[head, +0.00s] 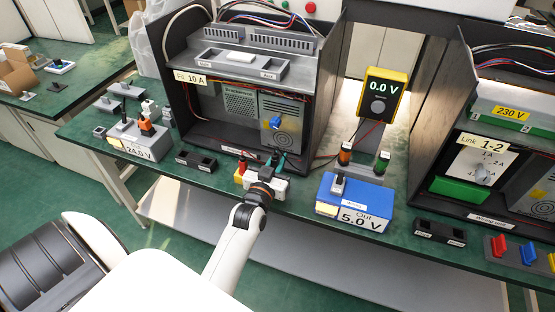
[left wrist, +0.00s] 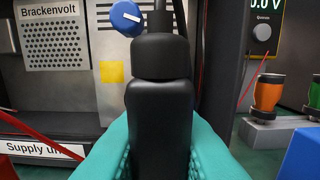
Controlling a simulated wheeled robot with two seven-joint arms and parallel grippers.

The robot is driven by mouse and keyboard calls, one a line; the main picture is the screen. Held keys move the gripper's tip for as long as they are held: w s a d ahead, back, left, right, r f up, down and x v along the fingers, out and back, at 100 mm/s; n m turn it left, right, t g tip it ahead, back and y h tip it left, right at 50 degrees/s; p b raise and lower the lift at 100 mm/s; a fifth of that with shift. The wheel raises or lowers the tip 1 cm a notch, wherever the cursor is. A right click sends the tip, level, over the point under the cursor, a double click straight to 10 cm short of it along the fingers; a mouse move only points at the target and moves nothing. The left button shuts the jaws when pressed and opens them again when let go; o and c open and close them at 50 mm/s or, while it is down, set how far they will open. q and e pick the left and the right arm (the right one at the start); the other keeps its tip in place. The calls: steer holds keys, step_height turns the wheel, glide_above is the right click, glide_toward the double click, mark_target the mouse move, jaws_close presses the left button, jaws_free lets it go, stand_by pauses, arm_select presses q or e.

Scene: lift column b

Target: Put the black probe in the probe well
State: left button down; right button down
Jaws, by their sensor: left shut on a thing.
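My left gripper (head: 277,165) is at the front of the bench, before the open black cabinet. In the left wrist view its teal fingers (left wrist: 160,145) are shut on a black body with a thick top, which looks like the black probe (left wrist: 158,95). It stands roughly upright, and its lower end is hidden. I cannot tell which holder is the probe well. A black two-hole block (head: 196,161) lies left of the gripper, and another (head: 438,232) lies at the right; their labels are too small to read. My right gripper is not in view.
A yellow meter (head: 385,95) reads 0.0 V behind orange (head: 345,155) and green (head: 381,164) upright pieces. A blue 5.0 V box (head: 352,203) stands right of the gripper; a 24.0 V unit (head: 138,148) stands left. Cabinet walls (head: 328,80) and loose red wires crowd the space.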

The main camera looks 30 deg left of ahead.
arm_select(q)
steer(key=shift+p, duration=0.5)
stand_by(1.1)
steer(key=shift+f+b, duration=1.4)
steer(key=shift+f, duration=0.7)
steer(key=c, duration=1.3)
jaws_free()
steer(key=shift+o, duration=0.2)
steer(key=v, duration=1.2)
steer(key=shift+f, duration=0.1)
